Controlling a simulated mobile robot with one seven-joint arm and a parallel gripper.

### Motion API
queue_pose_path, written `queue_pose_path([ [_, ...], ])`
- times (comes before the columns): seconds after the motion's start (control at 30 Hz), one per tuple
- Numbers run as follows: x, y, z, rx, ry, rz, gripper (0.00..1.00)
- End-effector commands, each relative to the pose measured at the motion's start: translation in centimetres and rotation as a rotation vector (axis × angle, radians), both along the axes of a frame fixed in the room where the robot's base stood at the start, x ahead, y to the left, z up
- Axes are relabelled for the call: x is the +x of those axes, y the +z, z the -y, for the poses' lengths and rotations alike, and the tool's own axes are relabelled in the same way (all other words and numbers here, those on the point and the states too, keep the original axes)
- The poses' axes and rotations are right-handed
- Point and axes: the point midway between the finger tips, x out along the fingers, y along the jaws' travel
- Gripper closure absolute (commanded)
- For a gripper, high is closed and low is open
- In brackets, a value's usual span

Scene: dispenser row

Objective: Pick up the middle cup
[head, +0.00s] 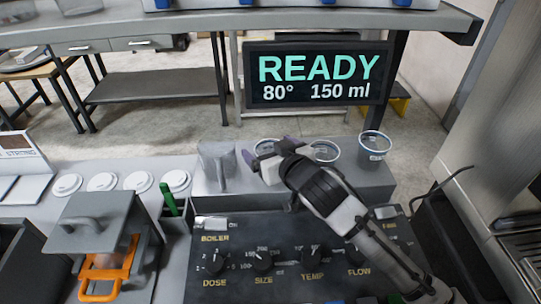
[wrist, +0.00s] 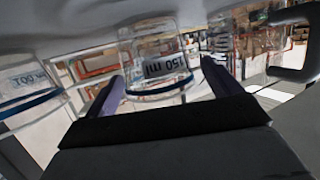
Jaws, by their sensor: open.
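The middle cup (head: 325,152) is clear, in a row of three on the grey ledge behind the control panel; my wrist hides part of it. The left cup (head: 264,147) is partly behind my fingers and the right cup (head: 374,148) is in full view. My gripper (head: 267,150) is open, its purple fingers overlapping the left cup in the head view. I cannot tell which row cup this is.
Another labelled cup (wrist: 27,88) is at the left of the wrist view. A grey pitcher-like block (head: 216,165) stands left of the row. The display (head: 318,75) reads READY, 80°, 150 ml. White lids (head: 101,182) lie at the left. Knobs cover the panel (head: 290,260).

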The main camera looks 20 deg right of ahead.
Motion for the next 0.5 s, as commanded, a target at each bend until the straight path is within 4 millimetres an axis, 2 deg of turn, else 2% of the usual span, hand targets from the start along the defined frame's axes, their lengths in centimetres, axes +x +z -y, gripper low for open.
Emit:
queue_pose_path([
  [0.17, -0.01, -0.04, 0.00, 0.000, 0.000, 0.000, 0.11],
  [0.5, -0.02, -0.01, 0.00, 0.000, 0.000, 0.000, 0.56],
])
